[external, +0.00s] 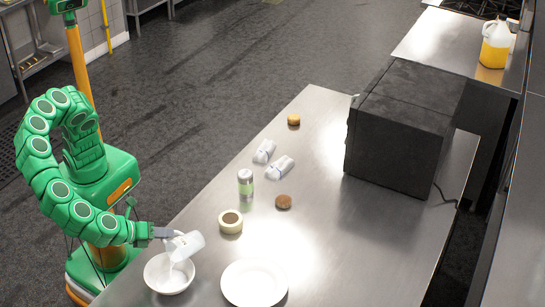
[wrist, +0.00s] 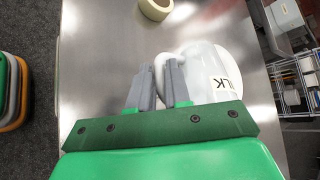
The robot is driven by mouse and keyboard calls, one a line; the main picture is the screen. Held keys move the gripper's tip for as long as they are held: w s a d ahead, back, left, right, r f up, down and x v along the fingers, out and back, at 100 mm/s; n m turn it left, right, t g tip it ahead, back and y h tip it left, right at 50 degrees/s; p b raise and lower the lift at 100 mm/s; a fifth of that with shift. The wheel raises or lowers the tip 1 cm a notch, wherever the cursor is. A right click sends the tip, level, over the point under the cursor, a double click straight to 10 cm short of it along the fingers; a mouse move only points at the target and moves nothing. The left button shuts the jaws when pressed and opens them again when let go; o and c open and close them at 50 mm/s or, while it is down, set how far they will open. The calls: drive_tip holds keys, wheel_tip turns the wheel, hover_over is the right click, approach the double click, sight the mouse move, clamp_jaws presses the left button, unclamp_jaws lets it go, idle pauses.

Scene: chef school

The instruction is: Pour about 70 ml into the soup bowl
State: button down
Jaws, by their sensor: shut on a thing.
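A white jug (external: 185,245) is held by its handle side in my gripper (external: 163,232), which is shut on it. The jug is tilted, its mouth low and to the left over the white soup bowl (external: 152,284). A pale streak below the jug's mouth looks like a stream into the bowl. The liquid level in the bowl cannot be told. In the wrist view the jug (wrist: 205,82) shows letters ending in "LK", beside my gripper's grey fingers (wrist: 160,78). Its handle is partly hidden by the fingers.
A white plate (external: 254,284) lies right of the bowl. A black oven-like box (external: 405,120) blocks the far right.

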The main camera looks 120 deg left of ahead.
drive_tip(key=shift+d, duration=0.1)
drive_tip(key=shift+w+a+r+n+g+h, duration=0.15)
drive_tip(key=shift+a+h, duration=0.15)
drive_tip(key=shift+h, duration=0.3)
drive_tip(key=shift+a+r+n+g+h, duration=0.1)
drive_tip(key=shift+a+r+g+h, duration=0.15)
drive_tip(key=shift+h, duration=0.35)
drive_tip(key=shift+w+a+r+n+g+h, duration=0.1)
drive_tip(key=shift+a+h, duration=0.25)
drive_tip(key=shift+h, duration=0.25)
drive_tip(key=shift+a+r+g+h+b, duration=0.15)
drive_tip(key=shift+r+h+b, duration=0.15)
drive_tip(key=shift+h, duration=0.15)
drive_tip(key=shift+r+g+h+b, duration=0.15)
drive_tip(key=shift+h+b, duration=0.15)
drive_tip(key=shift+h, duration=0.15)
drive_tip(key=shift+a+g+h+b, duration=0.3)
drive_tip(key=shift+h+b, duration=0.1)
drive_tip(key=shift+h, duration=0.5)
